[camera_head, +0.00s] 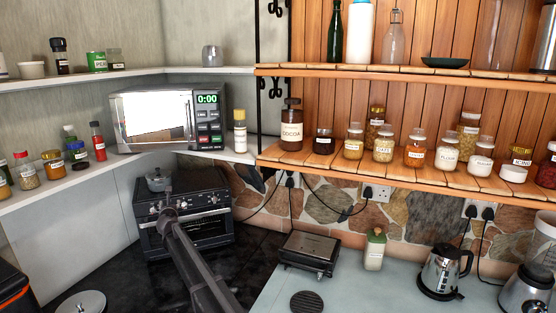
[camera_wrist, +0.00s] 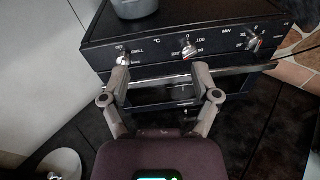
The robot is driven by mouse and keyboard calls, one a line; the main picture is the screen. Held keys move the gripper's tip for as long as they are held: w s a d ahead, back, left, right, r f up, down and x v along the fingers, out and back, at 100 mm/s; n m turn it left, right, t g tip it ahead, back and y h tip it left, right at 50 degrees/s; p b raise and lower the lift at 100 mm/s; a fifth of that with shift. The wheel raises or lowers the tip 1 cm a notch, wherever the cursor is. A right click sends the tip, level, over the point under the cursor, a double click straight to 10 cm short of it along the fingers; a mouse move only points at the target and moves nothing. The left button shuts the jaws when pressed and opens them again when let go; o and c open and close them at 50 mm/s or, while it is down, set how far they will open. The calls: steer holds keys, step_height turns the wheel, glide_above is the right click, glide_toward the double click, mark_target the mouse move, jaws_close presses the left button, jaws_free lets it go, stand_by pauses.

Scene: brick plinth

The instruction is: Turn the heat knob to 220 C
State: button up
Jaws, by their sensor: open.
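The black oven (camera_head: 190,219) stands in the corner. In the wrist view its control panel shows three knobs. The middle knob (camera_wrist: 189,50), with °C and 100 beside it, is the heat knob; I cannot read its setting surely. The left knob (camera_wrist: 122,59) has OFF and GRILL by it, and the right knob (camera_wrist: 255,44) has MIN. My gripper (camera_wrist: 161,72) is open and empty in front of the panel. The heat knob shows just above its right fingertip; I see no grip on it. In the head view my arm partly covers the oven front.
A grey pot (camera_head: 159,181) sits on the oven top. A handle bar (camera_wrist: 232,71) runs below the knobs. A grill press (camera_head: 309,253) and a kettle (camera_head: 441,271) stand to the right. A microwave (camera_head: 205,129) is on the shelf above.

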steer(key=s+d+f+n+g+y+b, duration=0.1)
steer(key=s+d+n+y+b, duration=0.15)
steer(key=d+n, duration=0.4)
steer(key=s+d+f+n+y+b, duration=0.1)
steer(key=s+d+n+y, duration=0.2)
steer(key=d+n, duration=0.35)
steer(key=s+d+f+n+g+h+b, duration=0.25)
steer(key=s+d+f+n, duration=0.4)
steer(key=d, duration=0.35)
steer(key=s+d+f+n+g+h+b, duration=0.1)
steer(key=s+d+f+n+g, duration=0.35)
steer(key=s+d+f, duration=0.45)
steer(key=s+d+f+n+g+h+b, duration=0.25)
steer(key=s+d+f+n, duration=0.35)
steer(key=d, duration=0.5)
steer(key=s+d+f+n+g+h+b, duration=0.1)
steer(key=s+d+f+g+h, duration=0.1)
steer(key=s+d, duration=0.6)
steer(key=s+d+f+n+g+h+b, duration=0.1)
steer(key=s+d+f+n+g+h, duration=0.1)
steer(key=s+d, duration=0.7)
steer(key=shift+s+f+g+h, duration=0.3)
steer(key=shift+f+g+h, duration=0.2)
steer(key=shift+g, duration=0.15)
